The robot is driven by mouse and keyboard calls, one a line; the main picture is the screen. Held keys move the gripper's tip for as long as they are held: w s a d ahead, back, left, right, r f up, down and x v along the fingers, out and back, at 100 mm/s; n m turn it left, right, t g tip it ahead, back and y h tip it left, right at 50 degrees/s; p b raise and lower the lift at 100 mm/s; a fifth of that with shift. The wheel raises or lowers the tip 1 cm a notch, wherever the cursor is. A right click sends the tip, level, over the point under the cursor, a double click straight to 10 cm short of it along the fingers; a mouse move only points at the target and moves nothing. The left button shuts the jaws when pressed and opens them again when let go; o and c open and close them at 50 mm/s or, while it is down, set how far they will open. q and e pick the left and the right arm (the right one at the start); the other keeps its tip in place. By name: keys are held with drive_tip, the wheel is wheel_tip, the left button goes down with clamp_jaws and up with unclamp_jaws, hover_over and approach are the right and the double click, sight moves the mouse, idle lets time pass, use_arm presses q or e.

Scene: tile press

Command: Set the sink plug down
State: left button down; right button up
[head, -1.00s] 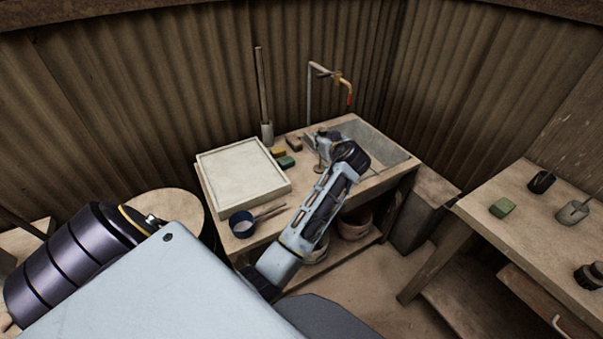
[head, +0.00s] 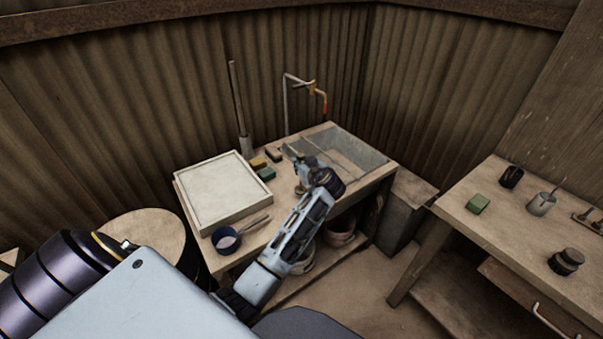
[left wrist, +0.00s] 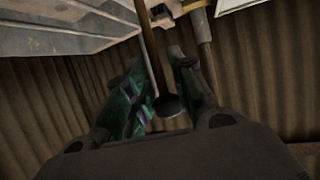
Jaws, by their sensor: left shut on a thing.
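My left gripper (head: 304,172) is over the left end of the sink (head: 355,150), near the worktop (head: 270,207). It also shows in the left wrist view (left wrist: 164,88), where its two fingers are shut on a small dark round piece, the sink plug (left wrist: 169,106). In the head view the plug is mostly hidden by the gripper and cannot be made out clearly. I cannot tell whether it touches the worktop. My right gripper is not in view.
Small coloured blocks (head: 265,172) lie left of the gripper. A tap (head: 318,95) stands behind the sink. A side bench (head: 480,235) is at right.

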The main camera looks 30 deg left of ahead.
use_arm(q)
wheel_tip(320, 180, down, 4)
drive_tip(key=shift+r, duration=0.15)
idle(0.5)
idle(0.3)
drive_tip(key=c, duration=1.2)
unclamp_jaws()
drive_tip(key=shift+c, duration=0.2)
drive_tip(key=shift+o, duration=0.2)
